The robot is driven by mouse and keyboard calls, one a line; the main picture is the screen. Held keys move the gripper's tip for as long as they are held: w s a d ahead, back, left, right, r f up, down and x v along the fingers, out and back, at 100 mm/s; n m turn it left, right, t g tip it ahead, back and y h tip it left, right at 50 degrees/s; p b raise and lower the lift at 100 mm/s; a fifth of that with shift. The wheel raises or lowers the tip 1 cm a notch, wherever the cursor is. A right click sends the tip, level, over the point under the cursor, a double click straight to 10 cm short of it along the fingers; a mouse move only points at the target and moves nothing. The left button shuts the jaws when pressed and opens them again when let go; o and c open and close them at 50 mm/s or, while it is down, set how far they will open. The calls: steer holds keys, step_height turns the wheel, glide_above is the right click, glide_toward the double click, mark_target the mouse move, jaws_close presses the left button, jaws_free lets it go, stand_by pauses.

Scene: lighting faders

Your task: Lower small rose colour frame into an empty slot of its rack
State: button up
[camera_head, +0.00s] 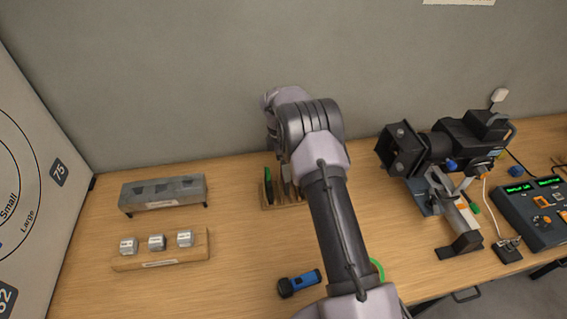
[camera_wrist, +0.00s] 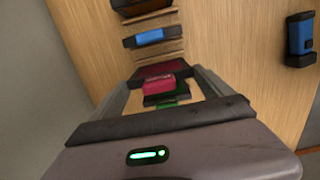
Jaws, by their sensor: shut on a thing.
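In the wrist view my gripper (camera_wrist: 163,84) is shut on the small rose colour frame (camera_wrist: 158,82), whose pink tab shows between the fingers. The frame is over the wooden rack (camera_wrist: 153,21); I cannot tell whether its lower edge is inside a slot. A green frame shows close beside it, and a blue frame (camera_wrist: 150,38) and an amber-brown one (camera_wrist: 140,6) stand farther along the rack. In the head view my arm hides the gripper, the rose frame and most of the rack (camera_head: 268,206); a green frame (camera_head: 268,186) shows at its left end.
A blue torch (camera_head: 300,283) lies on the table in front of the rack; it also shows in the wrist view (camera_wrist: 300,38). A grey slotted block (camera_head: 163,193) and a wooden holder (camera_head: 160,261) stand left. A stage light (camera_head: 455,140) and a console (camera_head: 540,215) stand right.

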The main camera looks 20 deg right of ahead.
steer(key=shift+f, duration=0.35)
stand_by(0.3)
steer(key=shift+f+b, duration=0.55)
steer(key=shift+f, duration=0.2)
steer(key=shift+f, duration=0.1)
steer(key=shift+f+b, duration=0.3)
steer(key=shift+f, duration=0.15)
steer(key=shift+f, duration=0.35)
stand_by(0.5)
steer(key=o, duration=0.9)
steer(key=shift+r, duration=0.15)
